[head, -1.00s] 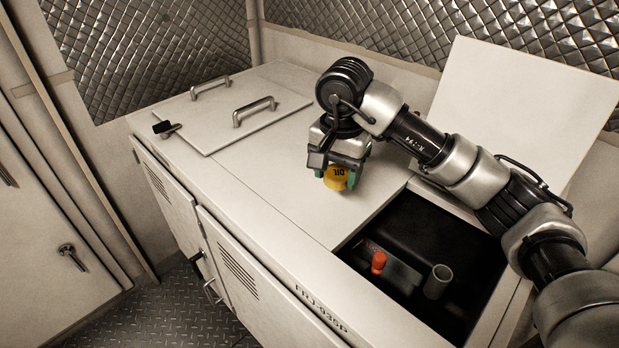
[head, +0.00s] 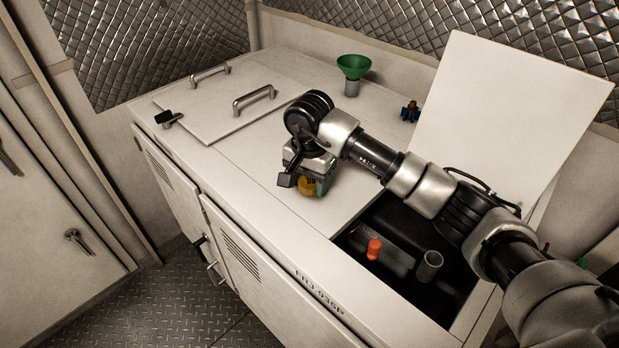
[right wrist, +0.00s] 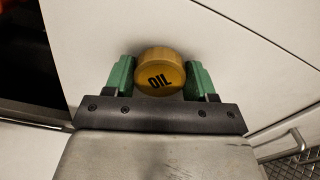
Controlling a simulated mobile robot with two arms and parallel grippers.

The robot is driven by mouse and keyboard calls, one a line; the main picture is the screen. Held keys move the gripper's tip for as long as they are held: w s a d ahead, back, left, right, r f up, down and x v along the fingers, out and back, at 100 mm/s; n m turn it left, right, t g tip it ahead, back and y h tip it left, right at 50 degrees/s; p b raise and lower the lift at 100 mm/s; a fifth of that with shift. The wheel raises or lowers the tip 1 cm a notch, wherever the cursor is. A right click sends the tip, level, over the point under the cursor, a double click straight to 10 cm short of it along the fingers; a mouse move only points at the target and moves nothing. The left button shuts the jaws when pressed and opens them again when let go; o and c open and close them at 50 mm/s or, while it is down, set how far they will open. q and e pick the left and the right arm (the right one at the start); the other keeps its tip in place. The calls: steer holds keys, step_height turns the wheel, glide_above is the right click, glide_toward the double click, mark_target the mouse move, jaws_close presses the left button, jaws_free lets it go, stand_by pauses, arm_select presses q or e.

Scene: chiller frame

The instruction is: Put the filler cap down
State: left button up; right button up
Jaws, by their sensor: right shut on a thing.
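The cap is low over the white cabinet top (head: 260,170), left of the open hatch. I cannot tell whether it touches the surface. The open filler neck (head: 430,265) stands in the hatch, a grey tube with no cap on it. My left gripper is not in view.
The hatch holds an orange-red knob (head: 374,249) on a dark engine. Its white lid (head: 510,120) stands raised behind. A green funnel (head: 354,67) and a small blue-and-brown item (head: 410,112) stand at the back. A closed panel with handles (head: 232,105) lies left. The top around the cap is clear.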

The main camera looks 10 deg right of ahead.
mark_target(310, 182)
steer(key=shift+f, duration=0.2)
steer(key=o, duration=0.9)
steer(key=shift+r, duration=0.2)
step_height(310, 182, up, 12)
steer(key=b, duration=0.4)
